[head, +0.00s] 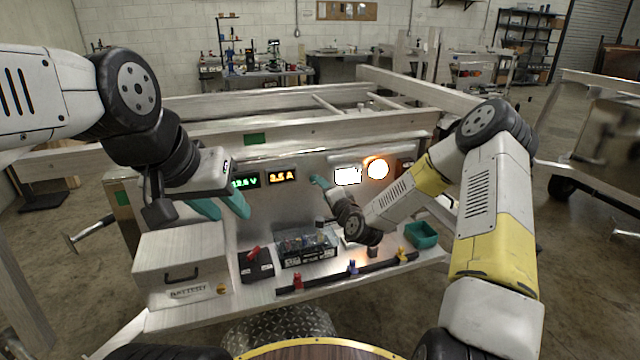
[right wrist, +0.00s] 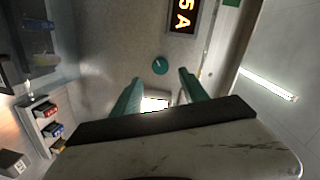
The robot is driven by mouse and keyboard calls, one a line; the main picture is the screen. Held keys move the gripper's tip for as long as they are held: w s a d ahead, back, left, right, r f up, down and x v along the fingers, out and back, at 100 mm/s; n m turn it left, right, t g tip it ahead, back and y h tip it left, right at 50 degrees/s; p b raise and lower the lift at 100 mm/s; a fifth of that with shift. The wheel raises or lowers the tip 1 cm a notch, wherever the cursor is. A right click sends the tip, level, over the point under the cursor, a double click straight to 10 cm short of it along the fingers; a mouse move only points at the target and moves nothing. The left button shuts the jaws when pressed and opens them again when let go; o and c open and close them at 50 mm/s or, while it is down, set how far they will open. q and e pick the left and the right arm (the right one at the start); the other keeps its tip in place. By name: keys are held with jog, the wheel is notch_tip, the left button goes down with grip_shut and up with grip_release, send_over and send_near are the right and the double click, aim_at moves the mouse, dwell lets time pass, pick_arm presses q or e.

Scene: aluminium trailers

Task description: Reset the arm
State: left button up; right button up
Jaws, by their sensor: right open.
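My left gripper (head: 222,206) hangs in the air at the left, in front of the metal panel (head: 290,215) and above the grey toolbox (head: 183,268). Its two teal fingers stand apart with nothing between them. My right arm (head: 425,175), white and yellow, reaches in from the right, its wrist low before the panel. In the right wrist view, the right gripper (right wrist: 159,78) is open and empty, its teal fingers spread towards the panel. A round teal knob (right wrist: 160,66) shows beyond the fingertips.
The panel carries a green voltage display (head: 245,181), an amber current display (head: 282,176), a bright white screen (head: 347,176) and a glowing orange lamp (head: 377,168). On the shelf stand a battery (head: 305,248), a black box (head: 256,267) and a teal bin (head: 421,235). A dark rail holds coloured clips.

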jog(key=shift+s, duration=0.1)
jog(key=s+d+r+n+g+h, duration=0.2)
jog(key=s+d+r+n+g, duration=0.15)
jog(key=s+r, duration=0.45)
jog(key=s+d+r+n+g+h, duration=0.1)
jog(key=s+d+r+n+g, duration=0.2)
jog(key=s+r+n, duration=0.35)
jog(key=s+d+r+g, duration=0.1)
jog(key=s+r, duration=0.1)
jog(key=s, duration=0.6)
jog(key=s+d+r+g, duration=0.1)
jog(key=s+d+r, duration=0.1)
jog(key=s, duration=0.7)
jog(key=s+d+r+g, duration=0.1)
jog(key=s+d+r, duration=0.1)
jog(key=s, duration=0.6)
jog(key=shift+s+r+h, duration=0.25)
jog(key=shift+s+h, duration=0.1)
jog(key=shift+h, duration=0.05)
